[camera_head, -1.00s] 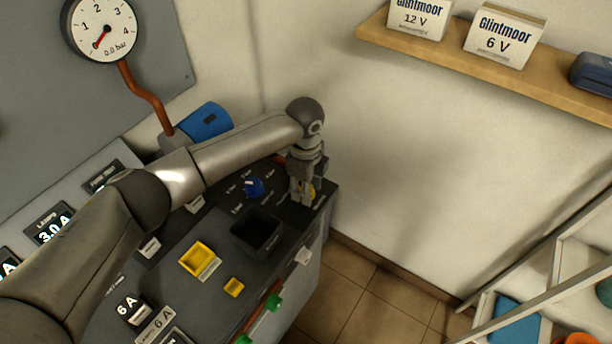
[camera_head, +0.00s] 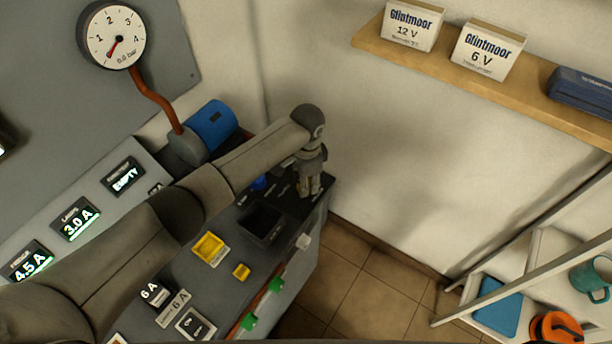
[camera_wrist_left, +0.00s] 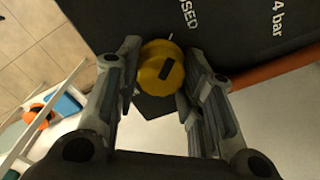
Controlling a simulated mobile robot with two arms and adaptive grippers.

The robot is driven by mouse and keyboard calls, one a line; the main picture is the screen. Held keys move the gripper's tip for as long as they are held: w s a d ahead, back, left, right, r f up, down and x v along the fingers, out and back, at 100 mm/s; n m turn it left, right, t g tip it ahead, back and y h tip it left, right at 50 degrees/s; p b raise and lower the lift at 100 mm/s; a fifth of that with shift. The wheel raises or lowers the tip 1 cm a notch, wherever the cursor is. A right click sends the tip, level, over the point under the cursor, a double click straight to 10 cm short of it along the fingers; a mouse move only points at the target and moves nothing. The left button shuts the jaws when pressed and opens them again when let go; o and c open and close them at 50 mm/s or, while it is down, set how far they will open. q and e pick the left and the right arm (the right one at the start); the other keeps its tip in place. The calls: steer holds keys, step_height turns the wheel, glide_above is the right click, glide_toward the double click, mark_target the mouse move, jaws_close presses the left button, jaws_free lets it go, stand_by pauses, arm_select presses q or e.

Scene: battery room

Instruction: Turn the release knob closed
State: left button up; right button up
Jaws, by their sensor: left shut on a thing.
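The yellow release knob (camera_wrist_left: 160,68) has a dark bar mark on its face and sits at the edge of a dark panel in the left wrist view. Panel lettering ending in "SED" shows beside it, and "4 bar" further right. My left gripper (camera_head: 309,187) points down at the far right corner of the bench in the head view. It is shut on the knob, with one finger on each side. In the head view the gripper mostly hides the knob. My right gripper is in neither view.
A blue knob (camera_head: 259,183) is partly behind my arm. A black open bin (camera_head: 262,224) and yellow tray (camera_head: 208,249) are on the bench. A shelf (camera_head: 460,74) and a rack (camera_head: 520,268) stand right.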

arm_select(q)
steer(key=shift+n, duration=0.5)
steer(key=o, duration=1)
steer(key=shift+o, duration=0.2)
step_height(320, 180, up, 12)
steer(key=shift+s, duration=0.15)
